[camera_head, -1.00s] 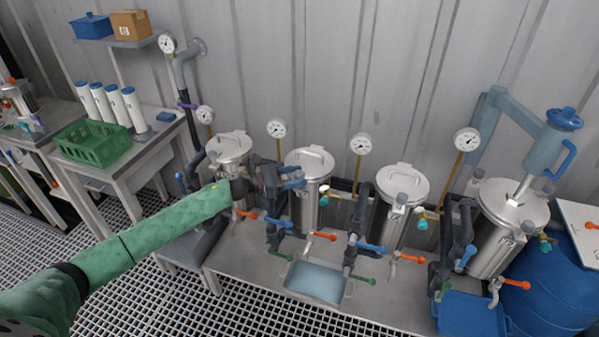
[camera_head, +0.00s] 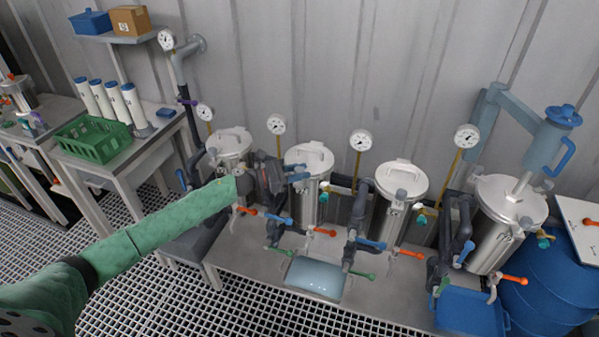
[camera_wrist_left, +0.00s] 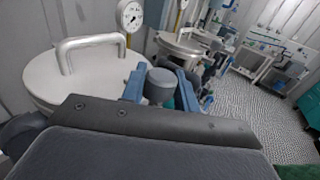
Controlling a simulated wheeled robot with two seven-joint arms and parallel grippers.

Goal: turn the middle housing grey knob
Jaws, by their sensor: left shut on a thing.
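The second housing from the left (camera_head: 308,158) is a steel vessel with a round lid and handle. My left gripper (camera_head: 300,172) reaches its left front side in the head view, just below the lid. In the left wrist view the lid (camera_wrist_left: 75,82) fills the left. There my left gripper's two blue fingers (camera_wrist_left: 160,86) are closed around a grey knob (camera_wrist_left: 160,86), one on each side. The knob is mostly hidden by the gripper in the head view. My right gripper is not in view.
Similar steel housings stand at left (camera_head: 232,143) and right (camera_head: 401,178), with another at far right (camera_head: 511,202). Dark pipes with blue, orange and green valve handles stand in front. A gauge (camera_head: 276,124) is behind the held housing.

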